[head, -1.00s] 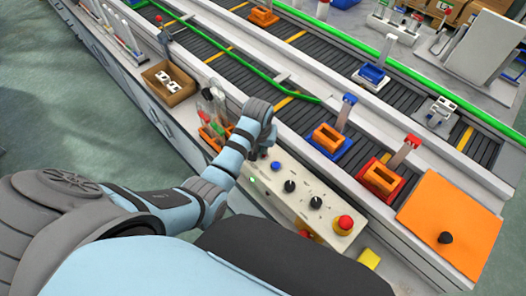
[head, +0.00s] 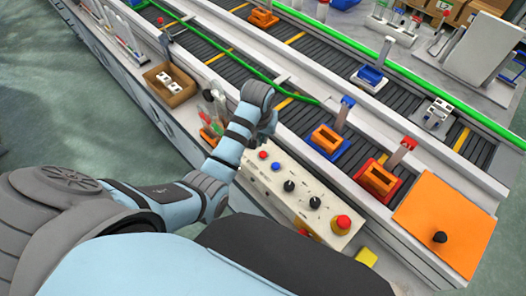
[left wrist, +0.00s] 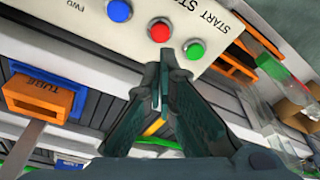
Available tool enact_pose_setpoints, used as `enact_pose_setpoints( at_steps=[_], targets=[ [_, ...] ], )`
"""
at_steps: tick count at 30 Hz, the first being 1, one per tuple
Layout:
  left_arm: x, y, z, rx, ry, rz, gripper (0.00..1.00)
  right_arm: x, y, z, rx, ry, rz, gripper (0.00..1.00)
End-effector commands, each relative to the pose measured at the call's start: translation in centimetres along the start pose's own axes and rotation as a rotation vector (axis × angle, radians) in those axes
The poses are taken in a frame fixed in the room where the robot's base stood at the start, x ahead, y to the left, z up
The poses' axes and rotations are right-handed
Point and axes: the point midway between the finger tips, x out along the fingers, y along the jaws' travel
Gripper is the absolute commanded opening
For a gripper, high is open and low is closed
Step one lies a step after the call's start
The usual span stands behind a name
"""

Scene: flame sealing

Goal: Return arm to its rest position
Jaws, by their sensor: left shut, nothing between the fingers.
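My left gripper (head: 266,127) is above the near edge of the line, just beyond the control panel (head: 300,199). In the left wrist view the left gripper (left wrist: 162,72) has its fingertips together with nothing between them. It appears in front of the panel (left wrist: 200,25), just below the red button (left wrist: 159,30). A blue button (left wrist: 120,11) and a green button (left wrist: 194,50) sit on either side. My right gripper is not in view.
A conveyor (head: 214,57) runs beyond the panel. Blue (head: 327,141) and red (head: 378,180) holders stand on it. An orange plate with a black knob (head: 451,218) is at right. A brown box (head: 170,86) and a tube rack (head: 212,128) lie left of my arm.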

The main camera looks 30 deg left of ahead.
Motion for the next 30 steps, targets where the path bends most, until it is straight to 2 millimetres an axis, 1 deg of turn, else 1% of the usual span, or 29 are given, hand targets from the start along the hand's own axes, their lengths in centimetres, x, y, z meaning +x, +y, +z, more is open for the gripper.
enact_pose_setpoints(
  at_steps=[4,23,25,26,29,30],
  targets=[
    [-0.7,0.0,-0.1,0.0,0.0,0.0,0.0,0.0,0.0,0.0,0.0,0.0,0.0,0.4],
    [-0.6,0.0,-0.1,0.0,0.0,0.0,0.0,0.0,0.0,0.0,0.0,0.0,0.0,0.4],
    [-0.2,-0.3,0.7,0.004,0.001,-0.002,0.0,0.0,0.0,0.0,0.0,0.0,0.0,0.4],
    [0.0,-0.5,1.3,0.008,0.004,-0.004,0.0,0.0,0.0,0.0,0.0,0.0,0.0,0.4],
    [1.2,-1.8,5.0,0.036,0.019,-0.014,0.0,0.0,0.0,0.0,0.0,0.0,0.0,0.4],
    [1.5,-2.4,6.8,0.051,0.029,-0.019,0.0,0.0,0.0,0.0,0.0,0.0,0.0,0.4]
  ],
)
